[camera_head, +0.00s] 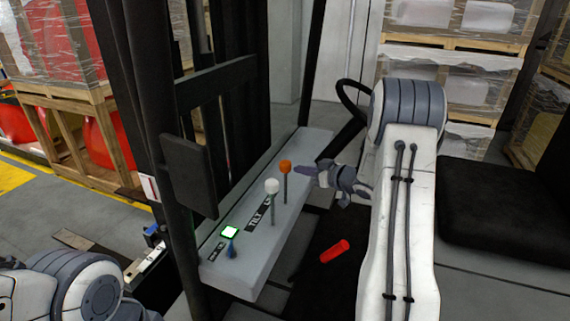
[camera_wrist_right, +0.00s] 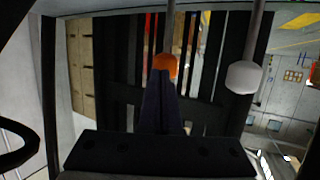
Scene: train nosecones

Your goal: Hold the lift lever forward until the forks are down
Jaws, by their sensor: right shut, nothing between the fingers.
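A lever with an orange knob (camera_head: 285,166) stands at the far end of the pale lever console (camera_head: 240,268). A dark label beside it is partly hidden, so I cannot read it fully. My right gripper (camera_head: 300,169) is shut and empty, with its fingertips close to the orange knob on its right side. In the right wrist view the shut fingers (camera_wrist_right: 161,76) point at the orange knob (camera_wrist_right: 167,66); I cannot tell whether they touch it. The forks are not visible. My left gripper is out of view; only part of my left arm shows at lower left.
A black mast (camera_head: 150,120) rises left. A red handle (camera_head: 335,250), black steering wheel (camera_head: 352,96) and seat (camera_head: 500,205) are right.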

